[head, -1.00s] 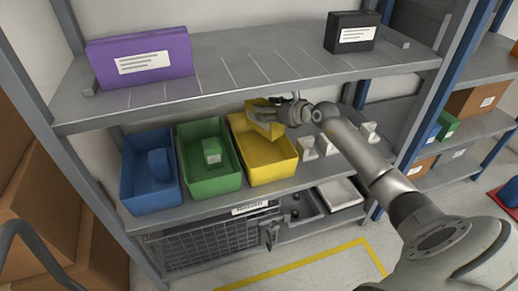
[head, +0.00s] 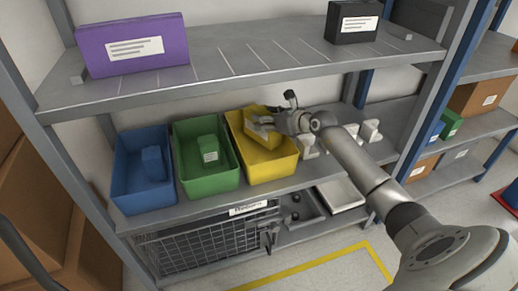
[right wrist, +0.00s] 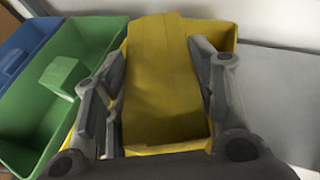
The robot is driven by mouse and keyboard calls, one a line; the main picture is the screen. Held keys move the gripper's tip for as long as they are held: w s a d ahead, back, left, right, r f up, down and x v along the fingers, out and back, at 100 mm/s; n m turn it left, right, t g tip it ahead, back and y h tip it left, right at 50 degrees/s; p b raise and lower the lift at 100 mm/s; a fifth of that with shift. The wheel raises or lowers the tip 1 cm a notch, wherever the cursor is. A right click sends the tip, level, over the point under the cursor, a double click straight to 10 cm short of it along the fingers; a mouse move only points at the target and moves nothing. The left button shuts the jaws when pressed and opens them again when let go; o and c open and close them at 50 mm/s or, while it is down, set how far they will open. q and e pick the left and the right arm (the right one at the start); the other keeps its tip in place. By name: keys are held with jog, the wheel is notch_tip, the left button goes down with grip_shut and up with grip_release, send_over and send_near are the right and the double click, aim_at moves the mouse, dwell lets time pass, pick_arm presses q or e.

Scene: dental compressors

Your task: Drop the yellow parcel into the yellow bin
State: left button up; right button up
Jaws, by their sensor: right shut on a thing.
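The yellow bin (head: 268,168) stands on the middle shelf, at the right end of a row of three bins. My right gripper (head: 262,124) is over the bin and shut on the yellow parcel (head: 262,136). The parcel is tilted at the bin's opening, and its lower end looks to be within the rim. In the right wrist view the parcel (right wrist: 165,85) lies between the two fingers, with the yellow bin (right wrist: 222,36) around and behind it. Whether the parcel touches the bin's floor is hidden. My left gripper is not in view.
A green bin (head: 222,184) with a green box and a blue bin (head: 135,200) with a blue box stand left of the yellow bin. The upper shelf (head: 240,72) is close above, bearing a purple box (head: 134,45) and a black box (head: 352,22). White brackets (head: 308,145) stand to the right.

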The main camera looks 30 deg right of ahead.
dwell(0.3)
jog(key=o, duration=1.3)
jog(key=shift+f, duration=0.1)
jog(key=shift+s+d+r, duration=0.15)
jog(key=shift+s+r, duration=0.05)
jog(key=shift+s, duration=0.35)
jog(key=v, duration=1.1)
jog(key=shift+w, duration=0.1)
